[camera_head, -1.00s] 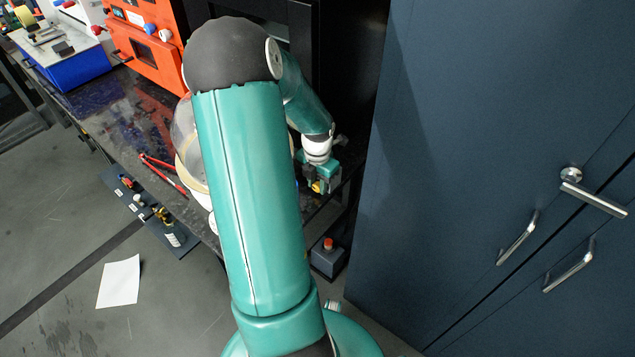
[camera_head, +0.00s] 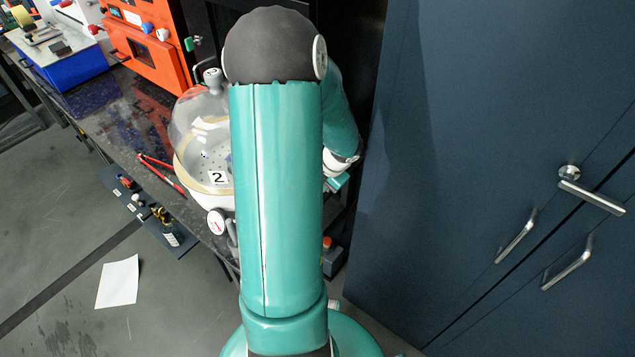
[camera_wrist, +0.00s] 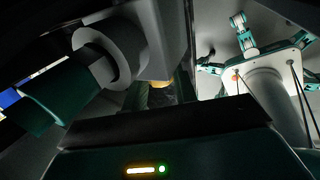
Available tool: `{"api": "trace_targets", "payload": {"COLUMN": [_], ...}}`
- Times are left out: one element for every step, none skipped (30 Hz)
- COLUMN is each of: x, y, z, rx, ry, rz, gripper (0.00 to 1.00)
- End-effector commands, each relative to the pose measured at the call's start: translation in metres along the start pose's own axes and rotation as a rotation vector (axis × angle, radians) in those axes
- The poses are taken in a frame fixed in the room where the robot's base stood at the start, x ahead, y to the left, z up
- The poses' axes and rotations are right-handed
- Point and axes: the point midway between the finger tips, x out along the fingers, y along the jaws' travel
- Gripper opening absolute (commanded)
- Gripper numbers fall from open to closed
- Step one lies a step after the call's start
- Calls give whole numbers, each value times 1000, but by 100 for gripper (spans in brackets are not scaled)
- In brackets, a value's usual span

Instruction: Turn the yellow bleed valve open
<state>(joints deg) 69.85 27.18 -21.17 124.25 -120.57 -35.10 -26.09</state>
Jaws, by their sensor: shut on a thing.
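In the wrist view a small yellow piece, which I take to be the yellow bleed valve (camera_wrist: 161,84), shows at the upper middle, beyond the dark edge of my gripper. My gripper (camera_wrist: 158,97) is shut on it, though the contact is mostly in shadow. In the head view only a teal part of my gripper (camera_head: 338,183) shows, to the right of my arm. The valve is hidden there. A clear bell jar (camera_head: 200,135) stands left of my arm, with a label "2" on its white base and a round gauge (camera_head: 217,222) beside it.
A dark bench (camera_head: 125,115) carries an orange unit (camera_head: 150,60) and a blue box (camera_head: 65,72). Red tongs (camera_head: 160,172) lie near its edge. A blue cabinet (camera_head: 450,150) closes off the right. A grey box with a red button (camera_head: 328,262) is low beside my arm.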

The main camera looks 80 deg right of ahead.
Motion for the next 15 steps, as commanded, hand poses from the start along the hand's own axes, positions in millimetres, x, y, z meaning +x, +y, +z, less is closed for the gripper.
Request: {"api": "trace_targets", "payload": {"x": [0, 0, 0, 0, 0, 0, 0, 0, 0, 0, 0, 0, 0, 0, 0], "y": [0, 0, 1, 1, 1, 1, 1, 1, 1, 1, 0, 0, 0, 0, 0], "z": [0, 0, 0, 0, 0, 0, 0, 0, 0, 0, 0, 0, 0, 0, 0], "rx": [-1, -1, -1, -1, -1, -1, -1, -1, -1, -1, -1, -1, -1, -1, -1], "ry": [-1, -1, -1, -1, -1, -1, -1, -1, -1, -1, -1, -1, -1, -1, -1], "rz": [2, 2, 1, 1, 1, 1, 1, 1, 1, 1, 1, 0, 0, 0, 0], "gripper": [5, 5, 5, 5, 5, 5, 5, 32, 40, 46, 50, 50, 50, 50, 50]}}
